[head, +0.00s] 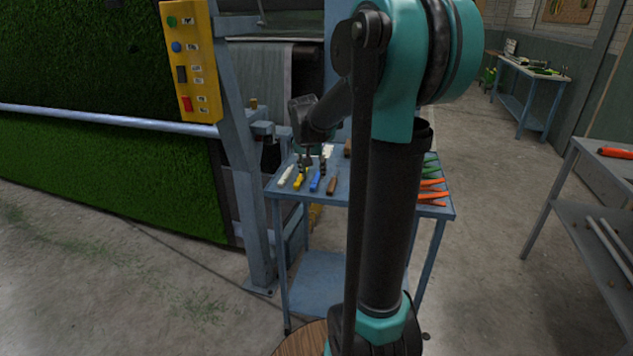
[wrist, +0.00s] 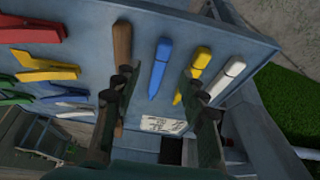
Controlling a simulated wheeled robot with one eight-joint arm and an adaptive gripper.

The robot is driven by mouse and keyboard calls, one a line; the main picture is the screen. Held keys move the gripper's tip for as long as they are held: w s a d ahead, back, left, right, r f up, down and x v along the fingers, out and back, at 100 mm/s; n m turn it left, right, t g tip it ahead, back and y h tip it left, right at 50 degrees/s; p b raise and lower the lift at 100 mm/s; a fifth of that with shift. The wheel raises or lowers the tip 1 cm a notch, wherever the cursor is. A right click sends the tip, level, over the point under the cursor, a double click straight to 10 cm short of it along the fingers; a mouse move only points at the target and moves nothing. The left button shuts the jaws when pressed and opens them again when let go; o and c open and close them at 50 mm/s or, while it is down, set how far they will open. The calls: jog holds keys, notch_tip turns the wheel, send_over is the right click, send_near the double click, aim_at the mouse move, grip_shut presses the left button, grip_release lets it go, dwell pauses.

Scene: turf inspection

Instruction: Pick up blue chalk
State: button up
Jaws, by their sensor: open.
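The blue chalk (head: 316,181) lies on the top of a blue-grey metal table (head: 430,209), in a row with other sticks. In the wrist view the blue chalk (wrist: 160,67) shows between the two fingers of my gripper (wrist: 158,82), with a gap on either side. My gripper (head: 312,162) is open and empty, pointing down over the row in the head view. The wrist view cannot show clearly how high the fingertips are above the table.
A brown stick (wrist: 122,45) lies left of the blue chalk, partly behind one finger. Yellow chalk (wrist: 201,60) and white chalk (wrist: 228,77) lie to its right. Coloured clips (wrist: 35,32) lie at the left. A machine frame (head: 238,140) stands beside the table.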

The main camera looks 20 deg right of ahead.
aim_at(314, 183)
jog(key=shift+x, duration=2.7)
jog(key=shift+w, duration=0.15)
grip_shut()
